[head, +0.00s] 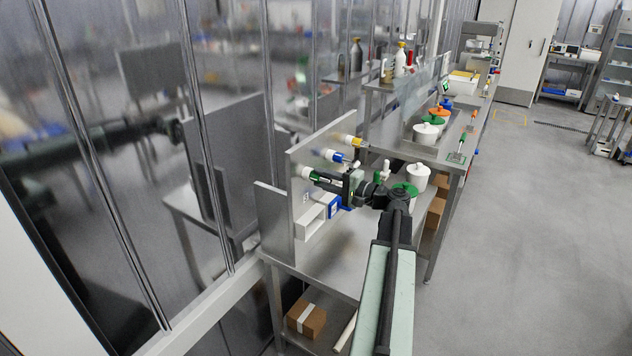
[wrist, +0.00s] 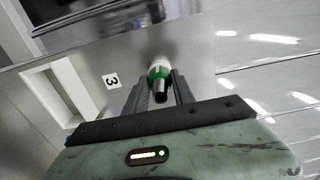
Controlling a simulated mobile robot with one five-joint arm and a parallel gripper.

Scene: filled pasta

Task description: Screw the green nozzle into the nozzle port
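The green nozzle (head: 315,176) is at the lowest of three white ports on an upright steel panel. In the wrist view the green nozzle (wrist: 159,73) shows a green collar and a dark tip pointing towards me. The white nozzle port (wrist: 160,60) is directly behind it, in line; it also shows in the head view (head: 304,172). I cannot tell whether they are threaded together. My gripper (wrist: 161,77) has one finger on each side of the green collar and appears shut on it. My gripper (head: 322,181) reaches the panel from the right in the head view.
Above are a blue nozzle (head: 338,157) and a yellow nozzle (head: 354,141) on the same steel panel (head: 300,229). A white box-shaped holder (head: 312,222) is below. A label with a 3 (wrist: 112,81) is left of the port.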

